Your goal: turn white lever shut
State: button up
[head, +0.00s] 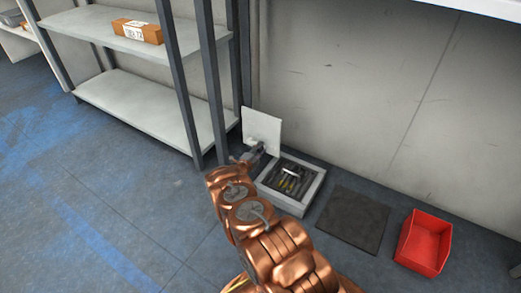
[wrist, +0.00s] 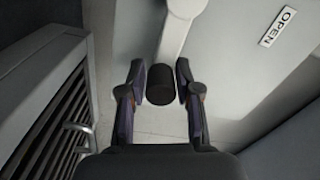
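The white lever (wrist: 178,28) runs down from the top of the wrist view and ends in a black cylindrical grip (wrist: 160,85). My gripper (wrist: 160,82) is open, one finger on each side of the black grip in the picture. A narrow gap shows on both sides, so the fingers do not appear to touch it. In the head view my gripper (head: 254,153) is by the raised white panel (head: 262,130); the lever cannot be made out there.
A low grey floor box (head: 281,200) with a dark slatted inside and a metal handle (head: 290,171) sits beside my gripper. The dark slats (wrist: 48,120) show at left in the wrist view. A dark mat (head: 353,221), red bin (head: 424,243) and shelf rack (head: 130,105) stand around.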

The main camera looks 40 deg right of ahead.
jog(key=o, duration=0.3)
jog(key=shift+s+d+f, duration=0.1)
jog(key=shift+s+f, duration=0.1)
jog(key=shift+o, duration=0.3)
jog(key=shift+w, duration=0.1)
jog(key=shift+r, duration=0.1)
jog(key=v, duration=1.2)
